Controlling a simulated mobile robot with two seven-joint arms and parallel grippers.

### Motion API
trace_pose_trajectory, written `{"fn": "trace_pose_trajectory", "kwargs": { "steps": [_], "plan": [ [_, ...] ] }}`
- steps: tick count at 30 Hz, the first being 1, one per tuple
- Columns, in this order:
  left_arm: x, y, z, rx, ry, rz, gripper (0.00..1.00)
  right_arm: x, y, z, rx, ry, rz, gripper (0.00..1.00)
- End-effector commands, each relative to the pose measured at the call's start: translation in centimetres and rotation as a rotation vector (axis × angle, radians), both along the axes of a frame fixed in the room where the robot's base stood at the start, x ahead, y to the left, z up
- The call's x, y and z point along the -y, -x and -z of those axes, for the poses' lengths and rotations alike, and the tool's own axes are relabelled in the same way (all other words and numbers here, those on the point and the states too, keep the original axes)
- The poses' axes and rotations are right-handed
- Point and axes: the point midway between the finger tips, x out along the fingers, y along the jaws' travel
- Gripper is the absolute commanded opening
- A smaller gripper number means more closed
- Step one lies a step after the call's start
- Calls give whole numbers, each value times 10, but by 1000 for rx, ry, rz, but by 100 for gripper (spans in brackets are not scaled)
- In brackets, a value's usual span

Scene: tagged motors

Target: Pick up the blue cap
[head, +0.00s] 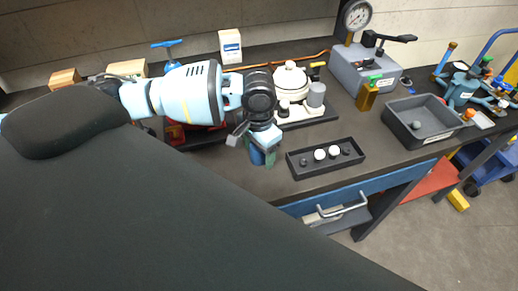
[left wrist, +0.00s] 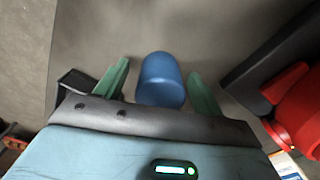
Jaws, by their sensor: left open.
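The blue cap (left wrist: 160,78) is a rounded blue cylinder, seen between the two green fingers of my left gripper (left wrist: 159,72) in the left wrist view. Gaps show on both sides of it, so the fingers do not touch it. In the head view my left gripper (head: 263,154) points down at the bench, left of a black tray. Some blue of the cap (head: 257,157) shows there, mostly hidden by the fingers. My left gripper is open. My right gripper is not in view.
The black tray (head: 290,169) with white and dark balls lies just right of the gripper. A red object (left wrist: 297,100) is close on the right in the wrist view. A grey bin (head: 425,138) stands further right. The bench front edge is near.

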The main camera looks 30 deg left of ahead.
Motion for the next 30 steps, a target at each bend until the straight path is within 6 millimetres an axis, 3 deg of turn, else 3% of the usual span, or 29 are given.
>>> {"fn": "trace_pose_trajectory", "kwargs": {
  "steps": [3, 14, 23, 30],
  "plan": [
    [0, 0, -1, 0, 0, -1, 66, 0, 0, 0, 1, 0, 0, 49],
    [0, 0, -1, 0, 0, -1, 21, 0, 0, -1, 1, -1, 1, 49],
    [0, 0, -3, 1, 0, -1, 20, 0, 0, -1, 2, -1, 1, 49],
    [0, -1, -23, 1, 1, -1, 20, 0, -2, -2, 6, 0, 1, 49]
  ]
}}
